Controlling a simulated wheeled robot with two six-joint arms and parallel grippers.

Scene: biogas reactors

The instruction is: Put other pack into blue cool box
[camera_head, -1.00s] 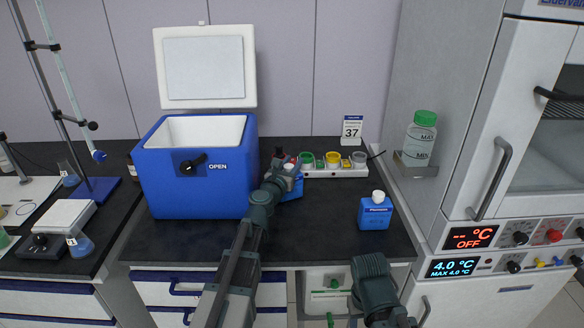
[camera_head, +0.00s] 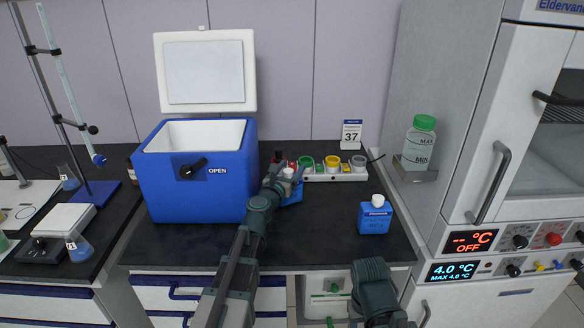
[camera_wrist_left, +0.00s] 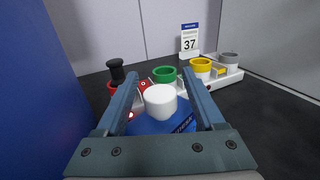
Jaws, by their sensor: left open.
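The blue cool box (camera_head: 200,196) stands at the left of the dark bench with its white lid (camera_head: 205,70) raised, showing a white inside. One blue pack with a white cap (camera_head: 375,216) stands upright at the right of the bench. Another blue pack (camera_head: 295,193) stands just right of the box, partly hidden by my left gripper (camera_head: 284,172). In the left wrist view its white cap (camera_wrist_left: 160,101) lies between the two open fingers (camera_wrist_left: 160,78), with no clear grip on it. My right gripper is out of view; only part of that arm shows.
A white rack (camera_head: 335,174) with coloured round holders stands behind the near pack, with a sign reading 37 (camera_head: 351,133) behind it. A green-capped bottle (camera_head: 420,142) is at the right wall. The bench between the two packs is clear.

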